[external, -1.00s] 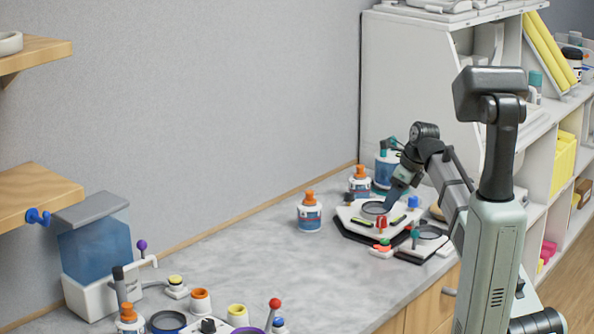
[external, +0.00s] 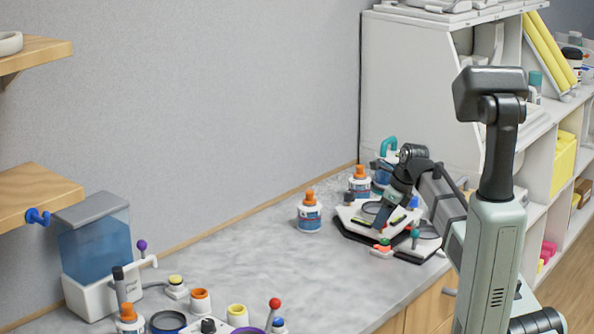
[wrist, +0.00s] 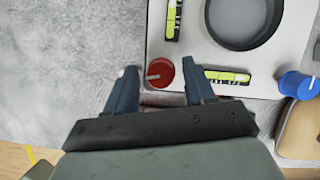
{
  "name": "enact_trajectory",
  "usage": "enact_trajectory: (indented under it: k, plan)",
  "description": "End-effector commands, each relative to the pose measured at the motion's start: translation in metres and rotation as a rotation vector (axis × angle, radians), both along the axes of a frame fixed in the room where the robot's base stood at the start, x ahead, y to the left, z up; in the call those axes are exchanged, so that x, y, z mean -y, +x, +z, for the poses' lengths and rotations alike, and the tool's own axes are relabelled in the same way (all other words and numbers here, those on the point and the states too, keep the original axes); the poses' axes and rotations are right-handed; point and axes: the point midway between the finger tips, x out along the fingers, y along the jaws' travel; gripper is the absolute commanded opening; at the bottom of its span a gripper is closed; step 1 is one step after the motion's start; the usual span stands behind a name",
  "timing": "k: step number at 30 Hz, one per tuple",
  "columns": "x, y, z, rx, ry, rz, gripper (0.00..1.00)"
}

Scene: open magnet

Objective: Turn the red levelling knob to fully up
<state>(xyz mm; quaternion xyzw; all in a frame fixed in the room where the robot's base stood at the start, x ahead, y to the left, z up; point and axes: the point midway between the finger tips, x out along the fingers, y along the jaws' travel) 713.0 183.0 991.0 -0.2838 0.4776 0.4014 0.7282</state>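The red levelling knob (wrist: 160,72) sits at the corner of a pale levelling plate (wrist: 192,60) in the wrist view. A white pointer line on its top points left in that view. My gripper (wrist: 159,76) is open, with one dark blue finger on each side of the knob; gaps show between fingers and knob.
Beside the knob are yellow-green bubble levels (wrist: 227,76) and a blue knob (wrist: 299,85). A glue-like bottle (external: 309,214) is to the left. The middle counter is clear.

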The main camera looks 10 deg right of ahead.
Motion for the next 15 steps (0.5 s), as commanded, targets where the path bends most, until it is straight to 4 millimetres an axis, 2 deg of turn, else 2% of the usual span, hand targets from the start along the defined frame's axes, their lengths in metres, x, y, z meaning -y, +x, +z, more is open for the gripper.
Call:
enact_trajectory:
  k: [2,15]
  plan:
    - [0.0,0.0,0.0001,0.0,0.0,0.0,0.46]
    - [0.0,-0.0002,0.0003,-0.001,0.0,0.0,0.03]
